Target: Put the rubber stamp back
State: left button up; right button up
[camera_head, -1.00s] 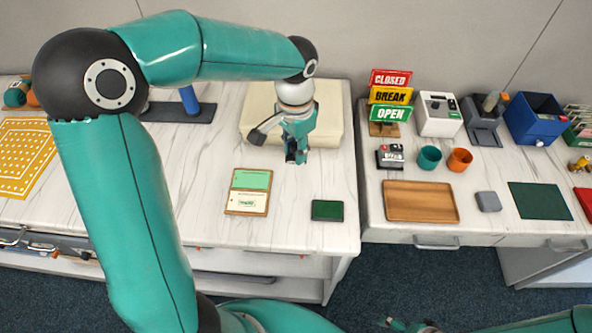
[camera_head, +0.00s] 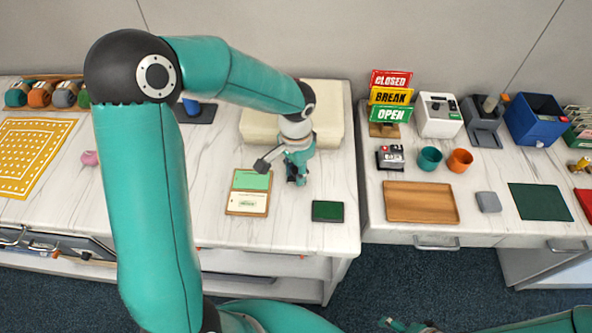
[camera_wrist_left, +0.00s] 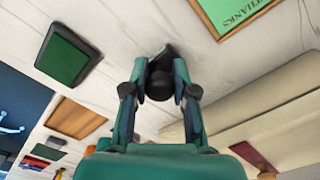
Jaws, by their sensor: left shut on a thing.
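My left gripper (camera_head: 297,178) is shut on the rubber stamp, between the green card and the ink pad. In the left wrist view, the stamp's dark round knob (camera_wrist_left: 160,86) sits between the two fingers; its base is mostly hidden. I cannot tell whether the stamp touches the table. The green ink pad (camera_head: 327,211) lies to the front right; it also shows in the left wrist view (camera_wrist_left: 68,56). The wooden-edged card board (camera_head: 248,192) lies left of the gripper. My right gripper (camera_head: 400,325) barely shows at the bottom edge; its jaws are unclear.
A cream box (camera_head: 330,125) lies behind the gripper. On the right table are a wooden tray (camera_head: 421,202), a sign stand (camera_head: 390,96), a small dark stamp-like device (camera_head: 390,158) and two cups (camera_head: 430,158). A gap separates the two tables. Bare marble surrounds the ink pad.

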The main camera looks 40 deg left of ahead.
aim_at(296, 169)
pick_arm(q)
jog(key=o, duration=0.9)
jog(key=shift+r, duration=0.2)
notch_tip(296, 169, up, 12)
jog(key=shift+f, duration=0.15)
